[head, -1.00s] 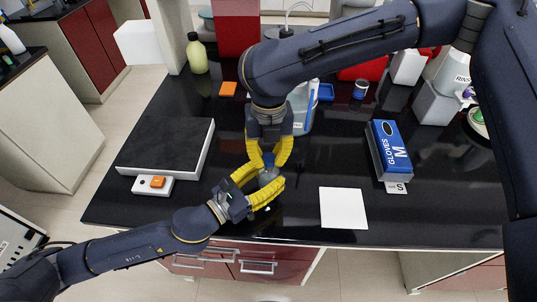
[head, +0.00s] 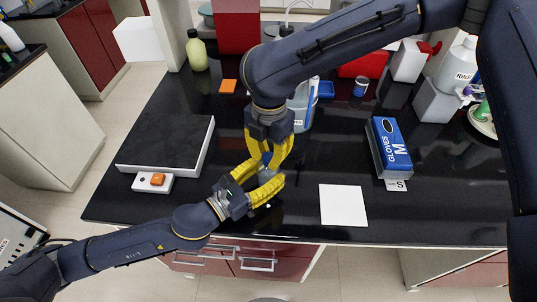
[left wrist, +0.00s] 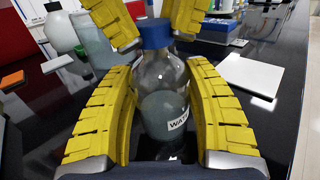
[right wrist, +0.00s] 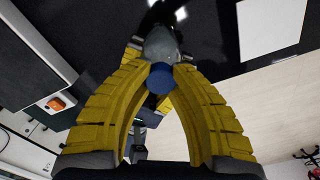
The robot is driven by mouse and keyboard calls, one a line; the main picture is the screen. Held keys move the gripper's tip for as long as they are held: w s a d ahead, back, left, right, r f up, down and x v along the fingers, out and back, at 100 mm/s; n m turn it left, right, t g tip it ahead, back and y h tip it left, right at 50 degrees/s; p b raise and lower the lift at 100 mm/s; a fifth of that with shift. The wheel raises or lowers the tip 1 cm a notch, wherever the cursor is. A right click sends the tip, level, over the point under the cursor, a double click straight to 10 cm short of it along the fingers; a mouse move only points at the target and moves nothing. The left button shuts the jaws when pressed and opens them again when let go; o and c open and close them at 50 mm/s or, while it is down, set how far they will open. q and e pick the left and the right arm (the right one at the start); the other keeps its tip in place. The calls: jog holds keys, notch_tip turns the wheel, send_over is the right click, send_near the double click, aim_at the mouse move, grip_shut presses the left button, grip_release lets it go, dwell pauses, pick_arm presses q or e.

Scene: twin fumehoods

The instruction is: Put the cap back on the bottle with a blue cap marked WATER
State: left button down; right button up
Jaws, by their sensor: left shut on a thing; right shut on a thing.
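The clear bottle marked WATER (left wrist: 160,95) stands upright between the yellow fingers of my left gripper (head: 265,174), which is shut on its body. Its blue cap (left wrist: 155,33) sits at the top of the bottle neck in the left wrist view. I cannot tell whether it is screwed tight. My right gripper (head: 267,158) comes from above with its fingers pointing down and is shut on the cap. The right wrist view shows the cap (right wrist: 161,78) between the fingertips, with the bottle (right wrist: 160,45) just beyond it. In the head view the fingers mostly hide both.
A white square (head: 343,206) lies right of the bottle. A blue gloves box (head: 390,148) stands farther right. A dark-topped plate (head: 168,145) is at left, with a small white device (head: 152,182) before it. A wash bottle (head: 302,108) stands behind my right gripper.

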jog(key=m, duration=0.3)
jog(key=shift+m, duration=0.3)
jog(key=m, duration=1.3)
jog(key=shift+m, duration=0.3)
jog(key=m, duration=0.8)
jog(key=shift+m, duration=0.4)
jog(key=m, duration=0.3)
jog(key=shift+m, duration=0.3)
jog(key=m, duration=0.5)
jog(key=o, duration=0.8)
